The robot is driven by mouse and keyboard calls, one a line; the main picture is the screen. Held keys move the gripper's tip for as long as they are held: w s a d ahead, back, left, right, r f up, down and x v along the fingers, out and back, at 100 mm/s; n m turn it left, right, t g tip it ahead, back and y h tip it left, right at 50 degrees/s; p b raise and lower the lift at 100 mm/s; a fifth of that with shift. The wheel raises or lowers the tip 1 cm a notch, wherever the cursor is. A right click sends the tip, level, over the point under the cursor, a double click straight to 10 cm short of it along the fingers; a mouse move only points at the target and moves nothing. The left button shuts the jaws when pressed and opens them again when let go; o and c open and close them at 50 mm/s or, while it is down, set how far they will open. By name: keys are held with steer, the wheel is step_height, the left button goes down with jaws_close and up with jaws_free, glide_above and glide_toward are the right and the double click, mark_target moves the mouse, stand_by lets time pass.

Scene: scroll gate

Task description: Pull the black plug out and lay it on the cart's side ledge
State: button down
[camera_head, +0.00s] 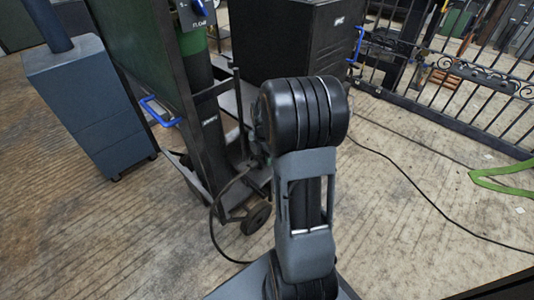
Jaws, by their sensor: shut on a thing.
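My arm rises in the centre of the head view and hides what lies behind it. My gripper is not visible, and I cannot see what its jaws hold. The black plug cannot be made out. A dark cart (212,143) with a green cylinder (195,62) and a black wheel (257,218) stands just left of my arm. A black cable (212,228) loops down beside the cart to the floor. The cart's side ledge cannot be told apart clearly; its right side is partly behind my arm.
A black cabinet (290,40) stands behind the cart. A blue-grey box (88,105) is at left. A black iron gate (445,95) closes the back right. The wooden floor (390,245) at right is mostly clear.

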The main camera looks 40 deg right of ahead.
steer(key=shift+s+a, duration=0.2)
steer(key=shift+a, duration=0.85)
steer(key=shift+d+r+p, duration=0.2)
steer(key=shift+d+p, duration=0.25)
steer(key=shift+d, duration=0.4)
steer(key=c, duration=0.5)
jaws_free()
steer(key=shift+c, duration=0.2)
